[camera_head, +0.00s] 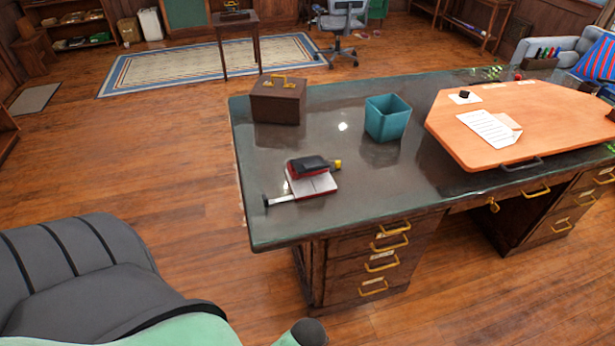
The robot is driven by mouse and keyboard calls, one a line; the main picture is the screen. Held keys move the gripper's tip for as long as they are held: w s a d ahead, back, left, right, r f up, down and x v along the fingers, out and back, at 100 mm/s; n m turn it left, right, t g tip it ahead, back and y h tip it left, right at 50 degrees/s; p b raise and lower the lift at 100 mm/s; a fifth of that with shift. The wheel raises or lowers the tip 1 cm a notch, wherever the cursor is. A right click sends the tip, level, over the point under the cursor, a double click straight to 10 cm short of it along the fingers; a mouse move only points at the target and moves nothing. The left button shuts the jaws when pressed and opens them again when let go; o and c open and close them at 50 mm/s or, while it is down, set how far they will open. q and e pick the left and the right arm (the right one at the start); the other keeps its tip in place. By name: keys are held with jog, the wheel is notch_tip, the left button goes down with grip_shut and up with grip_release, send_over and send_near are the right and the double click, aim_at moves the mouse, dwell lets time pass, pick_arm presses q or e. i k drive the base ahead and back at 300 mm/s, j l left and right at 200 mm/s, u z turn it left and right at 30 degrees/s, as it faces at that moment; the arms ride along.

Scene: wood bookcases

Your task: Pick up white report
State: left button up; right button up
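A white sheet of paper with printed lines (490,128), which looks like the report, lies flat on the orange board (455,140) on the right part of the desk. A paler folded or second sheet (508,122) shows at its right side. I cannot read the print. Neither of my grippers is in view, and nothing is seen touching the paper.
The dark-topped desk (400,185) also bears a brown case (278,104), a teal bin (387,120), and a red-and-white item with a black top (312,180). A grey padded seat (80,270) stands at lower left. The wooden floor (165,160) left of the desk is clear.

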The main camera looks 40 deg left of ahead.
aim_at(498, 135)
jog(key=i+l+u, duration=0.15)
jog(key=u, duration=0.25)
jog(key=i+l+u, duration=0.1)
jog(key=l+u, duration=0.35)
jog(key=i+l+u, duration=0.1)
jog(key=u, duration=0.3)
jog(key=l, duration=0.1)
